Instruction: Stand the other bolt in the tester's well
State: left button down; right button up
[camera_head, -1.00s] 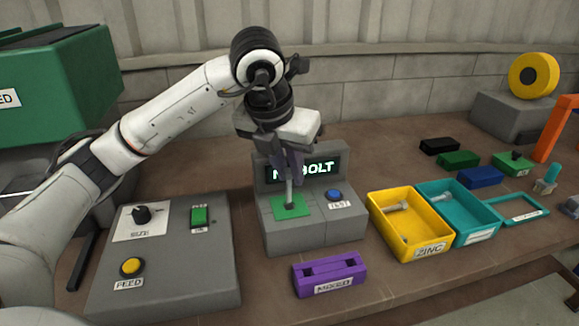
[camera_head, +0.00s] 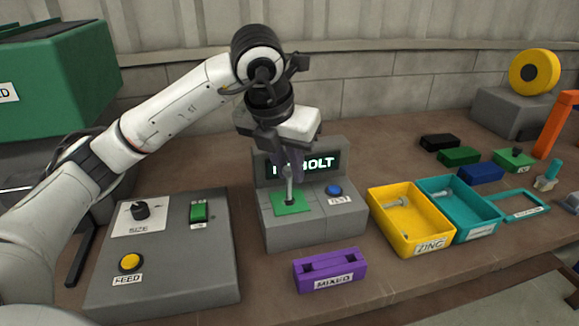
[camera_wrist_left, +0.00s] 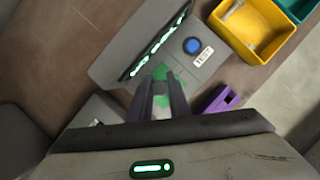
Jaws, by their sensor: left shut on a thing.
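The grey tester (camera_head: 315,226) stands in the middle of the bench, with a green pad (camera_head: 302,207) around a dark well and a screen (camera_head: 318,163) reading "NO BOLT", partly hidden by my fingers. My left gripper (camera_head: 288,166) is shut on a grey bolt (camera_head: 289,190). The bolt hangs upright, head up, over the pad, its lower end at the dark well; I cannot tell how far in it is. In the left wrist view my fingers (camera_wrist_left: 161,98) point at the pad (camera_wrist_left: 166,76); the bolt is barely visible there. My right gripper is out of view.
A blue test button (camera_head: 333,190) is right of the pad. A purple MIXED block (camera_head: 329,271) stands in front. A yellow ZINC bin (camera_head: 404,236) and a teal bin (camera_head: 474,225), each with bolts, stand right. A control box (camera_head: 165,265) is left.

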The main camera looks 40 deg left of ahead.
aim_at(288, 179)
pick_arm(q)
jog(key=shift+f, duration=0.15)
dwell(0.3)
jog(key=shift+f+b, duration=1.9)
jog(key=shift+f, duration=0.15)
jog(key=c, duration=1.6)
grip_release()
jog(key=shift+r, duration=0.1)
